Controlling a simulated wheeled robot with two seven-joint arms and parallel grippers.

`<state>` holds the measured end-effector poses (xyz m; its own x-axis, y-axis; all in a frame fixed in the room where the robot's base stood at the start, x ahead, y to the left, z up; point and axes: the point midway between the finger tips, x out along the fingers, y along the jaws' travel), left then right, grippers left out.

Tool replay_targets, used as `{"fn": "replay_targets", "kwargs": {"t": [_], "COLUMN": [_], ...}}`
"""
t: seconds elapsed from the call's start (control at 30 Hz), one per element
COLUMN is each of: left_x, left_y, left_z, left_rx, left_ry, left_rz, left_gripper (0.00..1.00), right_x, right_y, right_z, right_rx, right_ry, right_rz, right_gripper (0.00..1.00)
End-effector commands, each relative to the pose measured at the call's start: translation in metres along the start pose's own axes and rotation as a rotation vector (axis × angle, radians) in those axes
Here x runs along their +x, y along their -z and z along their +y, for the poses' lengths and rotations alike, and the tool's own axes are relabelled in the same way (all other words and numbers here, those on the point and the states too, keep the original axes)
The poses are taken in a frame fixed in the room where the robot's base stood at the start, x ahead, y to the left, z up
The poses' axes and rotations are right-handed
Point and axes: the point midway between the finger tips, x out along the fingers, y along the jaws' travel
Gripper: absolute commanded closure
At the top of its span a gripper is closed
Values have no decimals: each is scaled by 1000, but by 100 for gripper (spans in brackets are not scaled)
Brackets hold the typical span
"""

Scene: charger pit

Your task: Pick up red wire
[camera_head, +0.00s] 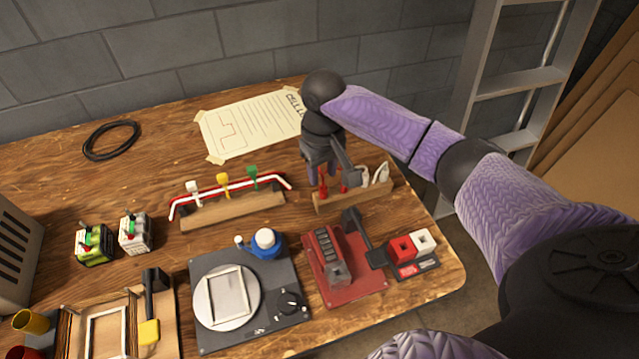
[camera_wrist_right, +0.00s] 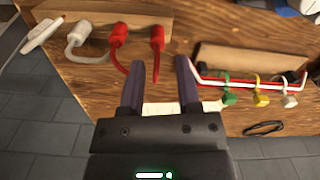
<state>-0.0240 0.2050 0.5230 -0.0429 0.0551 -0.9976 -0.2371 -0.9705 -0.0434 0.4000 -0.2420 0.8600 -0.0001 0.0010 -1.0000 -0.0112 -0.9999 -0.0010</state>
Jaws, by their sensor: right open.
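A red wire with red plugs (camera_wrist_right: 118,35) stands at a wooden block (camera_head: 352,199). In the right wrist view the wire bends down from one plug towards a second red plug (camera_wrist_right: 158,38). My right gripper (camera_wrist_right: 160,62) is open above the block. The second plug shows just beyond the gap between its fingertips, and no contact can be made out. In the head view the gripper partly hides the red wire (camera_head: 322,190). A white wire (camera_head: 382,174) stands at the same block, to the right. My left gripper is not in view.
A wooden rack (camera_head: 235,212) to the left holds a red and a white strip with white, yellow and green clips. In front are a red device (camera_head: 345,265), a dark scale-like plate (camera_head: 250,300) and a blue bottle (camera_head: 265,245). Paper (camera_head: 250,125) and a black cable loop (camera_head: 110,140) lie behind.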

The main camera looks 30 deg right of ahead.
Motion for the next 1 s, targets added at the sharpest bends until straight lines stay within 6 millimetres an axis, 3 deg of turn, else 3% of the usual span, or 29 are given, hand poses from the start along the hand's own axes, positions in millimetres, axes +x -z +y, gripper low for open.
{"fn": "replay_targets", "kwargs": {"t": [0.2,0.3,0.47,0.7,1.0], "left_x": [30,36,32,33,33], "left_y": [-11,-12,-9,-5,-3], "left_z": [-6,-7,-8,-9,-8], "left_rx": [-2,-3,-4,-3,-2], "left_ry": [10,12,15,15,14], "left_rz": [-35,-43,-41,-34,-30], "left_gripper": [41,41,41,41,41], "right_x": [46,58,54,54,54], "right_y": [-1,-1,0,0,0], "right_z": [3,3,3,3,3], "right_rx": [1,1,1,1,1], "right_ry": [-1,-2,-2,-2,-2], "right_rz": [-5,-3,1,1,1], "right_gripper": [58,58,58,100,100]}}
